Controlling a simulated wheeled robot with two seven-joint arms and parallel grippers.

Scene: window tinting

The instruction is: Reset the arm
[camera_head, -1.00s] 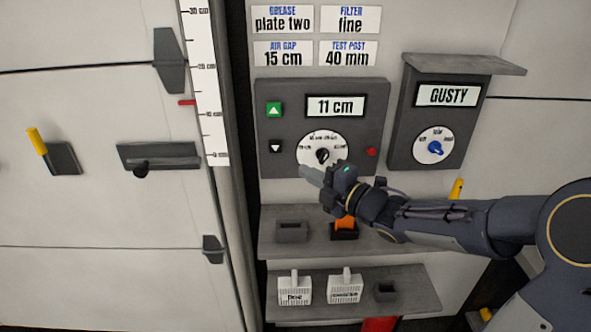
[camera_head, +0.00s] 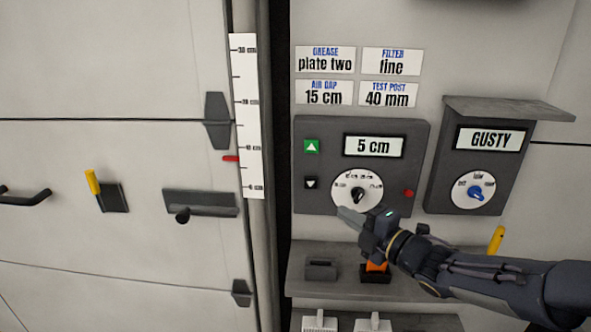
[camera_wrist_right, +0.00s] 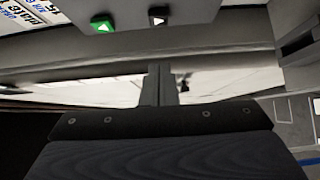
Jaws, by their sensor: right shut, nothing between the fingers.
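My right gripper (camera_head: 348,216) is in front of the lower edge of the grey control panel (camera_head: 420,150), just below its white dial (camera_head: 345,192). Its fingers are shut with nothing between them and point left. In the right wrist view the closed fingers (camera_wrist_right: 156,85) stand together at the middle. The panel's display (camera_head: 373,146) reads 5 cm. The green up button (camera_head: 312,146) and black down button (camera_head: 311,183) are at the panel's left; both also show at the top of the right wrist view. My left gripper is not in view.
A grey box reading GUSTY (camera_head: 440,180) with a blue knob (camera_head: 476,193) is on the right. A shelf (camera_head: 300,285) with a grey block (camera_head: 321,269) and an orange item (camera_head: 377,267) lies below the gripper. A white ruler (camera_head: 246,120) stands left of the panel.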

